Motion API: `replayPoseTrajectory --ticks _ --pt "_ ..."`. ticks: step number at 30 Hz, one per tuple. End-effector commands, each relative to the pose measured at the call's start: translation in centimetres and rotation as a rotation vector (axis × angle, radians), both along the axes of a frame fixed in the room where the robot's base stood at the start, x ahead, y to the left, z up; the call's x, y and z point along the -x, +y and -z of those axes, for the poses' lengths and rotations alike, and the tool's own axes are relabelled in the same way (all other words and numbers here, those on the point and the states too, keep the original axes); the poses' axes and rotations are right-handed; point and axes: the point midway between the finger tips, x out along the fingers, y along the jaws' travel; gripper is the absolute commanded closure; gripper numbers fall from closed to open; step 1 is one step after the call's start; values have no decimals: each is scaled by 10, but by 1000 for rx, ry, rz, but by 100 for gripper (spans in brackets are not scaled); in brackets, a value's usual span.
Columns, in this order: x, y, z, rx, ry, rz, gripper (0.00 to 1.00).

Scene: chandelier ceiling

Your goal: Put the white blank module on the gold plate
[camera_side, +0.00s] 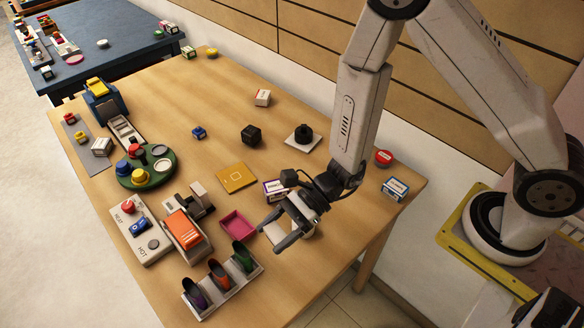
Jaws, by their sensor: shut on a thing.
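The gold plate (237,178) lies flat near the middle of the wooden table, with nothing on it. My gripper (272,234) is at the right front part of the table, to the lower right of the plate and apart from it. It is shut on a small white thing, mostly hidden by the fingers, which looks like the white blank module. I cannot tell its exact shape or whether it touches the table.
A pink tray (237,225) is left of the gripper, and a rack of coloured shoe-like pieces (221,279) is in front.

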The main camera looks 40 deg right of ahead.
Motion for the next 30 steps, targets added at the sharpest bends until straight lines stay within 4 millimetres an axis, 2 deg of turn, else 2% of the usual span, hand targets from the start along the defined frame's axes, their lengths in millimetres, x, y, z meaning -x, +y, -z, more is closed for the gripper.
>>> replayPoseTrajectory --ticks 9,15,21,30 --pt "-80 -57 -18 6 -6 357 90" --pt "-116 -96 -30 -3 -2 550 90" --pt "-131 -116 -36 -10 0 639 90" --pt "-136 -117 -34 -11 1 649 90"
